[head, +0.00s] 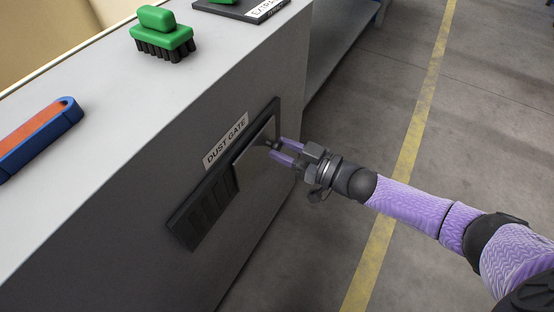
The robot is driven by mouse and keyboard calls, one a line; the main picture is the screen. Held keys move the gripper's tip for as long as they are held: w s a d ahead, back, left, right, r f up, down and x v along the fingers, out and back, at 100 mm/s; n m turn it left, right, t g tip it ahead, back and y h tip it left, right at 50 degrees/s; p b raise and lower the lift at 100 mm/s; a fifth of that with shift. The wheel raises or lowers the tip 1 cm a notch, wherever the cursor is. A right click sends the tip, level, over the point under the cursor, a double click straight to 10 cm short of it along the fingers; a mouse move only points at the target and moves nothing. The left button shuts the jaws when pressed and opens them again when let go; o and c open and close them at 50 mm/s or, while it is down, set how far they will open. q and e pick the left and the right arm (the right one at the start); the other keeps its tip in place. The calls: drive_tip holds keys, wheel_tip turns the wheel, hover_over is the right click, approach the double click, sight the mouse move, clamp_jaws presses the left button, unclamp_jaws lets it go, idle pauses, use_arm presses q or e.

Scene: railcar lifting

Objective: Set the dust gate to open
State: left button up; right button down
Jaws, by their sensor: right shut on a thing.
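The dust gate is a dark framed panel (208,193) on the side of the grey cabinet, under a "DUST GATE" label (226,141). A flat grey sliding plate (253,157) covers the right part of the frame. Dark slots show uncovered in the left part. My right gripper (276,149) comes in from the right and is shut at a small dark knob on the plate's right part; the fingers mostly hide the knob. My left gripper is not in view.
On the cabinet top (85,110) are a green brush (161,36), a blue and orange tool (40,137) at the left edge, and a dark panel with a green part (238,8) at the back. The floor at right, with a yellow line (408,150), is clear.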

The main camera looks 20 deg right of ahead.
drive_tip(key=shift+w+d+f, duration=0.15)
drive_tip(key=shift+w+d, duration=0.2)
drive_tip(key=shift+d, duration=0.15)
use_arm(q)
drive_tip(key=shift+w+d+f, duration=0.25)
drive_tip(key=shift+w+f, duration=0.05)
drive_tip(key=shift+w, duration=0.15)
use_arm(e)
drive_tip(key=shift+w+d, duration=0.15)
drive_tip(key=shift+d, duration=0.05)
drive_tip(key=shift+c, duration=1.7)
unclamp_jaws()
drive_tip(key=shift+d, duration=0.1)
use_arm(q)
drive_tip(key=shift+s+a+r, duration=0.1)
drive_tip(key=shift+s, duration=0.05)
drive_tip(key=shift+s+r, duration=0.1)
